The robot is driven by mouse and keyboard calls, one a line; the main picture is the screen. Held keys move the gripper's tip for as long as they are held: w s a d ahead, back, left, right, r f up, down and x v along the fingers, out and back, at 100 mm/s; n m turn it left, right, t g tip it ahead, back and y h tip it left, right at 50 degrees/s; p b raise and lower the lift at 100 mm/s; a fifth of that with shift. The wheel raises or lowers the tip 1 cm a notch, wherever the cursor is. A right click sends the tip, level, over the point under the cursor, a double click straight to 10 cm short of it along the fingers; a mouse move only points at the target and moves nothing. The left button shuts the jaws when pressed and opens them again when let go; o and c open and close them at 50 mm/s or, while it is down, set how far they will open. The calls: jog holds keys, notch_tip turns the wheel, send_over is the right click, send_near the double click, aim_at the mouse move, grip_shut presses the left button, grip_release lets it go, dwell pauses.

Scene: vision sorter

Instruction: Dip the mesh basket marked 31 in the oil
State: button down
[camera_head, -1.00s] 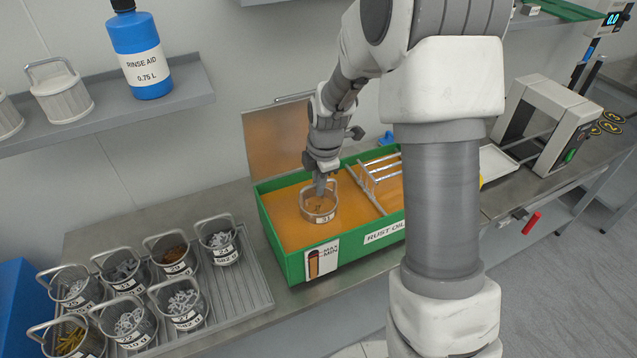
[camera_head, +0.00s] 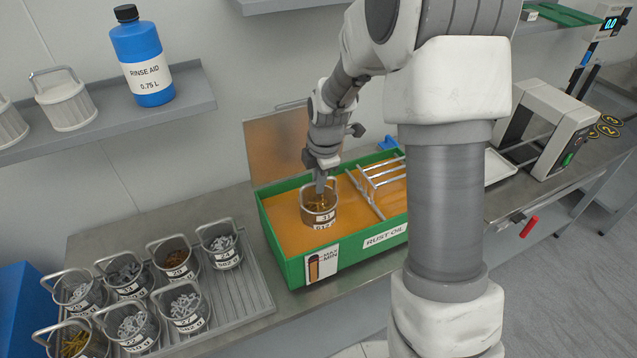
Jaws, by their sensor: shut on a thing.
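The mesh basket marked 31 (camera_head: 319,212) is over the left part of the orange oil (camera_head: 285,226) in the green tank labelled RUST OIL (camera_head: 291,268). It hangs upright with golden pieces inside. My gripper (camera_head: 321,184) points down and is shut on the basket's handle, which the fingers partly hide.
A draining tray (camera_head: 255,292) at the left holds several other numbered baskets. A silver rack (camera_head: 378,178) spans the tank's right part, and its lid (camera_head: 277,146) stands open behind. A rinse aid bottle (camera_head: 143,60) stands on the shelf. My arm hides the tank's right end.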

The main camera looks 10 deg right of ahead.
notch_tip(320, 180, up, 14)
jog(key=p, duration=0.8)
jog(key=shift+f+p, duration=0.2)
jog(key=shift+p, duration=0.2)
dwell(0.4)
